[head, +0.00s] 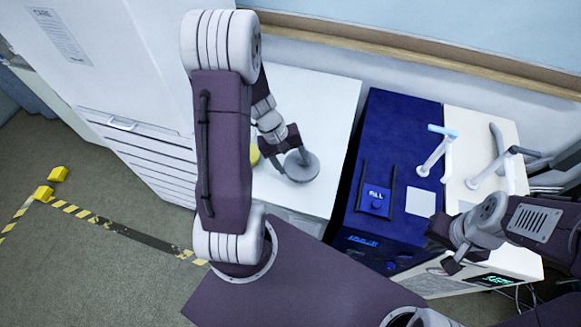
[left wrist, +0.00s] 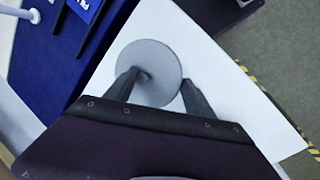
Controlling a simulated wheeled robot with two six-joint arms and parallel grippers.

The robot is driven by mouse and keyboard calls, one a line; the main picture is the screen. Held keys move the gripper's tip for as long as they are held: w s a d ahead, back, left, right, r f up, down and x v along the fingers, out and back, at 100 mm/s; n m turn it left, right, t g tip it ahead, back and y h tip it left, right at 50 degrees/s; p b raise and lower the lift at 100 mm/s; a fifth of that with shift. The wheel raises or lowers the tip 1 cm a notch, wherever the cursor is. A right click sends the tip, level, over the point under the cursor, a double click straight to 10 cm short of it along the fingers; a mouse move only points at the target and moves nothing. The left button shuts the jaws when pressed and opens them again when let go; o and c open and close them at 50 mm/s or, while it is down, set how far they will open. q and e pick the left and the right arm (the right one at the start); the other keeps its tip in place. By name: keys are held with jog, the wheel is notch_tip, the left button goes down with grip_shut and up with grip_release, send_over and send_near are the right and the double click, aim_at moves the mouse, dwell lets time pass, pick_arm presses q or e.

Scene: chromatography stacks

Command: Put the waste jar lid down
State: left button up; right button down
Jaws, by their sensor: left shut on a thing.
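The waste jar lid (head: 301,167) is a grey round disc over the white bench top in the head view. It also shows in the left wrist view (left wrist: 150,62), flat side towards the camera. My left gripper (head: 290,158) is shut on the lid, with one finger (left wrist: 158,88) on each side of its near part. I cannot tell whether the lid touches the bench or hangs just above it. My right gripper (head: 446,248) is at the right, in front of the white instrument and away from the lid; its jaw gap is unclear.
A yellow object (head: 254,155) is mostly hidden behind my left arm. A blue instrument (head: 395,130) and a white one (head: 480,125) with upright handles stand to the right.

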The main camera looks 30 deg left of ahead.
aim_at(285, 163)
pick_arm(q)
jog(key=shift+w+a+f, duration=0.1)
jog(key=shift+a+f, duration=0.2)
jog(key=shift+a, duration=0.4)
jog(key=shift+a+f, duration=0.1)
jog(key=shift+a, duration=0.15)
jog(key=shift+f, duration=0.1)
jog(key=x, duration=0.3)
jog(key=shift+a+f+b, duration=0.25)
jog(key=shift+f+b, duration=0.1)
jog(key=shift+f, duration=0.15)
jog(key=shift+a, duration=0.15)
jog(key=shift+s+f+b, duration=0.25)
jog(key=shift+b, duration=0.05)
jog(key=shift+f+b, duration=0.35)
pick_arm(e)
jog(key=shift+s+f, duration=0.35)
jog(key=shift+f, duration=0.5)
